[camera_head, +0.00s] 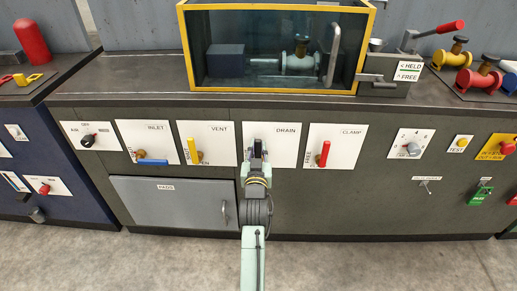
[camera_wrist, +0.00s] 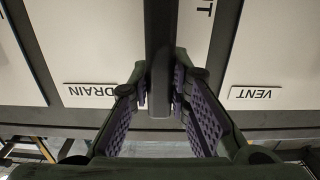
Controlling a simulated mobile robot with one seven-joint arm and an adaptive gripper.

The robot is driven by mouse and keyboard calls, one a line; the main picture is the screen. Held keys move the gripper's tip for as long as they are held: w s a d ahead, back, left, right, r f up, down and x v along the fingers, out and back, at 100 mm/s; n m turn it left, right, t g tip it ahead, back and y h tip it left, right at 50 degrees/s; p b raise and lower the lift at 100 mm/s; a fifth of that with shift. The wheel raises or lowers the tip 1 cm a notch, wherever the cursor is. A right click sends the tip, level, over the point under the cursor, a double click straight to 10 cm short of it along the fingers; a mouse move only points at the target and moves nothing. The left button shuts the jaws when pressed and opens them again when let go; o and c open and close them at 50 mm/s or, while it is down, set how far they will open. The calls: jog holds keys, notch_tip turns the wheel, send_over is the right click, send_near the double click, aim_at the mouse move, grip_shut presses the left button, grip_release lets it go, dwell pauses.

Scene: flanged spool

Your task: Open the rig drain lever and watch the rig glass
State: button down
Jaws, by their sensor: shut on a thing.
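The drain lever (camera_wrist: 159,50) is a dark upright bar in the wrist view, on the white panel labelled DRAIN (camera_head: 289,145). My gripper (camera_head: 258,160) is at this panel in the head view and hides most of the lever. In the wrist view my gripper's fingers (camera_wrist: 159,97) close on the lever from both sides. The rig glass (camera_head: 250,45) is a yellow-framed tank on top of the bench. Inside it are a dark block (camera_head: 226,57) and a pale flanged valve (camera_head: 299,60). I cannot tell a liquid level in it.
Beside the drain are the blue INLET lever (camera_head: 153,162), the yellow VENT lever (camera_head: 194,151) and the red CLAMP lever (camera_head: 324,153). A HELD/FREE sign (camera_head: 409,71) stands by a red-handled clamp (camera_head: 445,28). A PADS door (camera_head: 173,204) is below left.

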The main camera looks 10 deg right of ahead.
jog(key=shift+r, duration=0.1)
jog(key=c, duration=1.5)
grip_release()
jog(key=v, duration=0.7)
jog(key=shift+s+a, duration=0.1)
jog(key=shift+s, duration=0.15)
